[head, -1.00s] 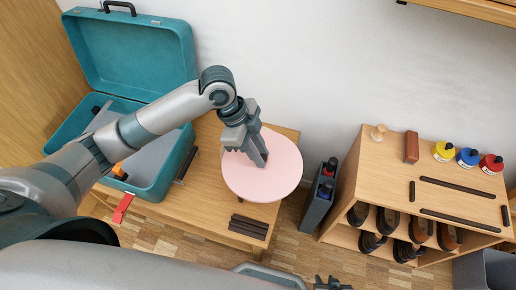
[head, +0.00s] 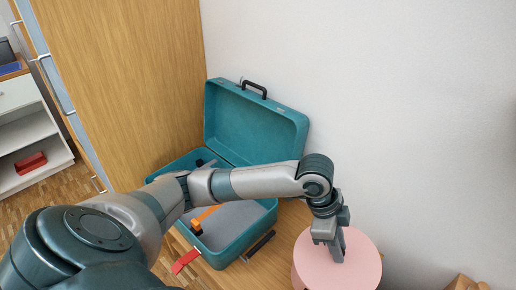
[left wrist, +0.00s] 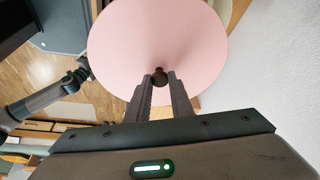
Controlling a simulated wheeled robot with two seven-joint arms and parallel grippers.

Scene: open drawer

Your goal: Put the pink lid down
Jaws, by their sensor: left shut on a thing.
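The pink lid (head: 337,268) is a round, flat disc at the lower right of the head view, to the right of the teal case. My left gripper (head: 338,258) points down over it. In the left wrist view, the fingers (left wrist: 160,82) are shut on the small dark knob (left wrist: 160,76) in the middle of the lid (left wrist: 130,40). I cannot tell whether the lid touches the bench below. My right gripper (left wrist: 84,68) shows small and dark at the lid's left edge in the left wrist view. Its jaws are too unclear to read.
An open teal case (head: 255,128) stands on the wooden bench (head: 262,265), with a grey inside and an orange item (head: 205,214). A tall wooden panel (head: 120,80) stands left, a white shelf (head: 30,130) beyond. The wall is behind.

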